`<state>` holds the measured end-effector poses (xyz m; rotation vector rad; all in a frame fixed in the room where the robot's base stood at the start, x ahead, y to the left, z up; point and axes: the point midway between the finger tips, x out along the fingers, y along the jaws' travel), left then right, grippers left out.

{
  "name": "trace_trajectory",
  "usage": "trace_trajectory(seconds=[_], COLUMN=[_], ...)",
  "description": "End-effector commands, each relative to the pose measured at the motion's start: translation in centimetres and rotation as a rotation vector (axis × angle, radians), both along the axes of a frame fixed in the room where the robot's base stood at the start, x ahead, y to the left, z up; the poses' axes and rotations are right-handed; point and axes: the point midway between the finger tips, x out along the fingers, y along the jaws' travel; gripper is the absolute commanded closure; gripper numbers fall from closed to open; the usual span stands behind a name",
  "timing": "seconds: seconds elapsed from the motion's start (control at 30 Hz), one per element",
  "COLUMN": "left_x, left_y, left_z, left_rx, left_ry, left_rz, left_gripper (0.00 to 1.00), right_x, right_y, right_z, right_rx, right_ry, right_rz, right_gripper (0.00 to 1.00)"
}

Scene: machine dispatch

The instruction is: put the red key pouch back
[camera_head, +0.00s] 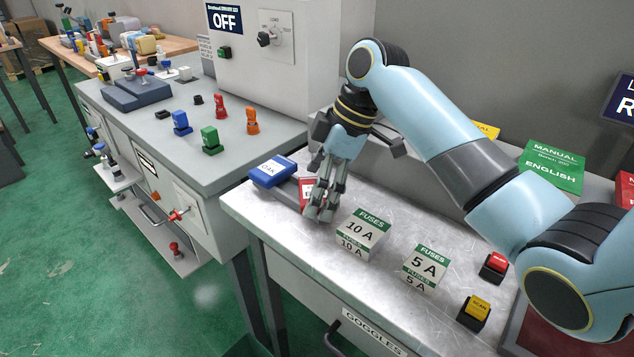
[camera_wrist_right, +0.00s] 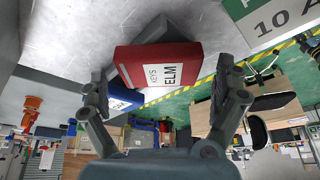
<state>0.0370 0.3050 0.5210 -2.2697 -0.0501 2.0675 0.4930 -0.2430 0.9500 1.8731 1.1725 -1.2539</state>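The red key pouch (camera_head: 306,187) lies at the left end of the metal bench, partly hidden behind my right gripper (camera_head: 323,205). In the right wrist view the red pouch (camera_wrist_right: 145,66) carries a white label reading KEYS ELM. There my right gripper (camera_wrist_right: 168,105) is open, its two fingers spread on either side of the pouch, with a clear gap on the right. A blue key pouch (camera_head: 273,170) labelled OAK lies beside the red one, on a grey holder; it also shows in the wrist view (camera_wrist_right: 122,98). My left gripper is not in view.
White-and-green fuse boxes, 10 A (camera_head: 362,235) and 5 A (camera_head: 425,268), stand right of the gripper. Red (camera_head: 494,266) and yellow (camera_head: 476,311) buttons are farther right. A green manual (camera_head: 551,168) is at the back. A grey machine table (camera_head: 165,140) stands left across a gap.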

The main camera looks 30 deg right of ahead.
Motion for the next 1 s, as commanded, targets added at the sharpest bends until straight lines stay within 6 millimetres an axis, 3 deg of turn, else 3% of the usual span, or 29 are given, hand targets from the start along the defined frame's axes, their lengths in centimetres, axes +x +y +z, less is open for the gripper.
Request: trace_trajectory(seconds=[0.37, 0.8, 1.0], left_x=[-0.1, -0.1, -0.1], left_y=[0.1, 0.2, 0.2], left_z=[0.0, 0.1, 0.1], left_rx=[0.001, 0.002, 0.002], left_ry=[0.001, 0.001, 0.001], left_rz=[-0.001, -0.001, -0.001], left_gripper=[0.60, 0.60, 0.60], right_x=[0.0, -1.5, -1.9], right_y=[-0.2, -3.4, -4.1], right_z=[1.0, 9.6, 11.6], right_rx=[-0.001, -0.003, -0.001], right_ry=[-0.002, -0.004, -0.002], right_rz=[-0.001, 0.000, -0.001], right_gripper=[0.00, 0.00, 0.00])
